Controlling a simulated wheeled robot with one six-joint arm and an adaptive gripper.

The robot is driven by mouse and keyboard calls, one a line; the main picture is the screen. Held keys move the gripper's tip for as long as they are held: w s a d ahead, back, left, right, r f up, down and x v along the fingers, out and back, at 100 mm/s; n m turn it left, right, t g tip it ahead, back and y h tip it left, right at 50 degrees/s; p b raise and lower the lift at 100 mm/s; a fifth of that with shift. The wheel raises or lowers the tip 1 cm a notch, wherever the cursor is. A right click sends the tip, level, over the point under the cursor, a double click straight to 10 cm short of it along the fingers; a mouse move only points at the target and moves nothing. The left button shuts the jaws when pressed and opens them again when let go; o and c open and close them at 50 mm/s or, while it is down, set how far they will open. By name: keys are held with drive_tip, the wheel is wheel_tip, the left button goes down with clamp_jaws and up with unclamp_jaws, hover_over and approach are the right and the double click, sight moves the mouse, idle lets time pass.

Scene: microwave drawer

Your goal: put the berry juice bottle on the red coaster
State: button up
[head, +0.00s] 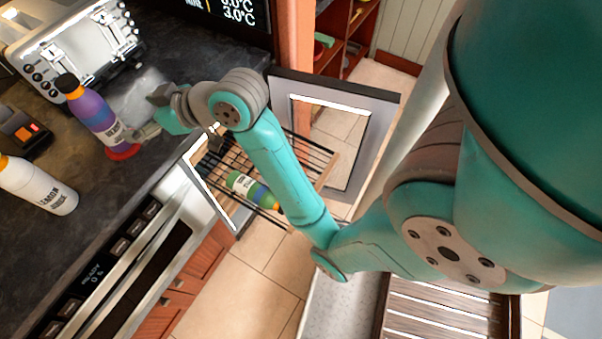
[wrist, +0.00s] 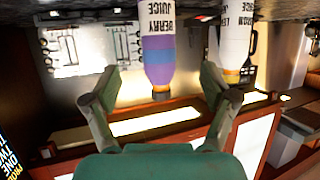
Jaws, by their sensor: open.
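The berry juice bottle (head: 92,113) is purple and blue with an orange band and a dark cap. In the wrist view, which is upside down, the berry juice bottle (wrist: 158,50) appears between the finger lines, cap downward. My gripper (head: 143,128) is beside the bottle's lower right side; in the wrist view my gripper (wrist: 163,82) has its fingers wide apart. I cannot tell whether a finger touches the bottle.
A white lemon juice bottle (head: 38,185) stands at the left. A toaster (head: 82,45) and a dark device (head: 24,132) are farther back on the counter (head: 110,195). A green bottle (head: 243,184) lies on the wire rack below my arm, beside an open door (head: 380,100).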

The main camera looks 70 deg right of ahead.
drive_tip(key=s+a+f+m+h, duration=0.1)
drive_tip(key=s+a+f+m, duration=0.15)
drive_tip(key=s+f, duration=0.55)
drive_tip(key=s+a+f+m+h, duration=0.1)
drive_tip(key=s+a+f, duration=0.3)
drive_tip(key=s+f, duration=0.4)
drive_tip(key=s+a+n, duration=0.1)
drive_tip(key=s+a, duration=0.1)
drive_tip(key=s, duration=0.8)
drive_tip(key=s+a+f+n+t, duration=0.1)
drive_tip(key=s, duration=0.9)
drive_tip(key=shift+a+y, duration=0.3)
drive_tip(key=shift+a, duration=0.05)
